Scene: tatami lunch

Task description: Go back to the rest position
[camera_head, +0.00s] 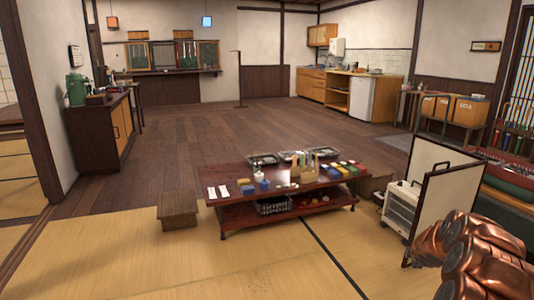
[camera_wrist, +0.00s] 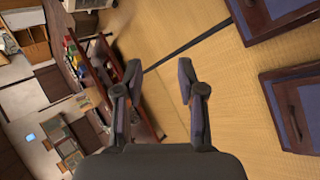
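My gripper (camera_wrist: 160,68) shows in the wrist view, with its two dark fingers spread apart and nothing between them. Bare tatami (camera_wrist: 163,105) lies behind the fingers. The gripper is not visible in the head view. There, a copper-coloured part of my arm shows at the lower right, in front of a folding screen (camera_head: 435,185). The low red-brown table (camera_head: 228,176) stands mid-picture in the head view, bearing trays, boxes and small items. It appears sideways behind the left finger in the wrist view (camera_wrist: 137,84); I see no contact.
A wooden stool (camera_head: 178,209) stands left of the table. A white heater (camera_head: 400,208) stands near the screen. Dark wooden pieces with blue surfaces (camera_wrist: 295,110) lie at right in the wrist view. The front tatami (camera_head: 150,265) and the wooden floor (camera_head: 220,125) are largely clear.

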